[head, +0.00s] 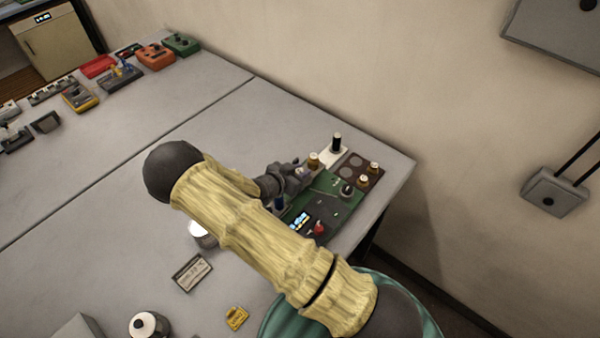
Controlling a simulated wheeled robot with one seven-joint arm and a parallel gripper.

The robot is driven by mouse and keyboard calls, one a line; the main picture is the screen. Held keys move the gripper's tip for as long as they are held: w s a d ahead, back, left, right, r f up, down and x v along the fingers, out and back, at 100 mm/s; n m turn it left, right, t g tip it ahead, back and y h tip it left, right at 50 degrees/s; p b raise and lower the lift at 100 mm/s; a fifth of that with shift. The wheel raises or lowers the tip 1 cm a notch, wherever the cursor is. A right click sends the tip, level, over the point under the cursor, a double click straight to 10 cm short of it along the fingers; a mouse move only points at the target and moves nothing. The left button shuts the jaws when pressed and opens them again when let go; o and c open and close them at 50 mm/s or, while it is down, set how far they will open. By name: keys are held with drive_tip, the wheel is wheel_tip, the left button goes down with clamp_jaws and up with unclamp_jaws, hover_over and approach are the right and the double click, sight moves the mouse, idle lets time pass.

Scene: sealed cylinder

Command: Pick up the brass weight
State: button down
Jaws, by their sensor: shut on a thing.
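My gripper (303,169) is at the end of my arm, near the right end of the grey table, and is small in the head view. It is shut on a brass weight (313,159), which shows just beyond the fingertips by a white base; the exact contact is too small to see. Two more brass weights, one nearer (362,182) and one farther (374,167), stand on a brown holder (378,181) with dark round spots, right of my gripper. My arm hides part of the table and whatever lies beneath it.
A black upright cylinder (336,143) stands on the white base. A green panel (330,205) with a lit display, red knob (319,229) and black knob (347,190) lies close by. A label plate (192,273) lies left of my arm.

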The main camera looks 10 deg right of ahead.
sight(300, 171)
wheel_tip(300, 171, up, 10)
drive_tip(key=shift+f+b, duration=0.1)
drive_tip(key=shift+b, duration=1.1)
drive_tip(key=shift+d, duration=0.15)
wheel_tip(300, 171, down, 5)
drive_tip(key=n+t+y+b, duration=0.1)
drive_tip(key=n+t+y, duration=0.1)
drive_tip(key=n+y, duration=0.1)
drive_tip(key=n+t+y, duration=0.2)
drive_tip(key=n+y, duration=0.1)
drive_tip(key=n, duration=0.1)
drive_tip(key=shift+t+b, duration=0.3)
drive_tip(key=shift+b, duration=0.05)
drive_tip(key=shift+s+a+y, duration=0.15)
drive_tip(key=shift+a+y, duration=0.15)
drive_tip(key=shift+d, duration=0.1)
